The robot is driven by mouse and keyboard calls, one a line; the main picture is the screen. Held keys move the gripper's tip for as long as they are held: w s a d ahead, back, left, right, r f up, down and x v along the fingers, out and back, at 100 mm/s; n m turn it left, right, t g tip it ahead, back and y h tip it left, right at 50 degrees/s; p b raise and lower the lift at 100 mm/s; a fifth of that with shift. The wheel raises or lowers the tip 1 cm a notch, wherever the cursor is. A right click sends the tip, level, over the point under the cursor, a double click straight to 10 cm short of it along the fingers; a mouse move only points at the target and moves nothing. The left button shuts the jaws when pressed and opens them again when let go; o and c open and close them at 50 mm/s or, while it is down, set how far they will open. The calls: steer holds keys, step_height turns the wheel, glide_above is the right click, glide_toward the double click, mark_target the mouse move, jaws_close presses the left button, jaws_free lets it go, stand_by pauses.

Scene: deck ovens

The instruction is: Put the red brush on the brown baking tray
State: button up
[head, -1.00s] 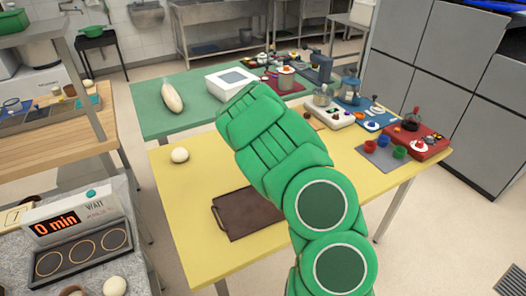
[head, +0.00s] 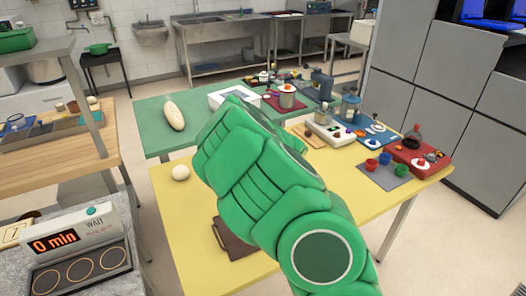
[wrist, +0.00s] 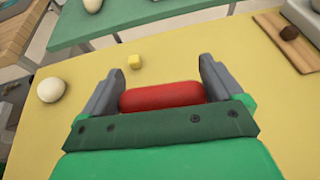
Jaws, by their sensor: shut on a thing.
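My gripper (wrist: 160,75) shows in the wrist view with a grey finger at each side. It is shut on the red brush (wrist: 162,96), of which only a rounded red part shows between the fingers. The yellow table lies beyond it. In the head view my green arm hides the gripper and the brush. The brown baking tray (head: 232,243) lies flat on the yellow table, at the lower left of my arm, which covers most of it. The tray does not show in the wrist view.
A green table (head: 150,115) with a loaf (head: 173,112) stands behind.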

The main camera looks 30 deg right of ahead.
step_height(320, 180, up, 19)
steer(key=shift+m+h, duration=0.3)
stand_by(0.4)
steer(key=shift+w+m+h, duration=0.15)
steer(key=shift+m+h, duration=0.15)
steer(key=shift+h, duration=0.1)
steer(key=s+a+m+g+h, duration=0.5)
steer(key=s+m+g, duration=0.25)
steer(key=s, duration=0.35)
steer(key=s+a+m+g+h, duration=0.55)
steer(key=s+m, duration=0.25)
steer(key=s, duration=0.3)
steer(key=shift+g, duration=0.3)
steer(key=f, duration=1.8)
steer(key=d+f, duration=0.1)
steer(key=f, duration=0.8)
steer(key=shift+f, duration=0.3)
steer(key=shift+f, duration=0.1)
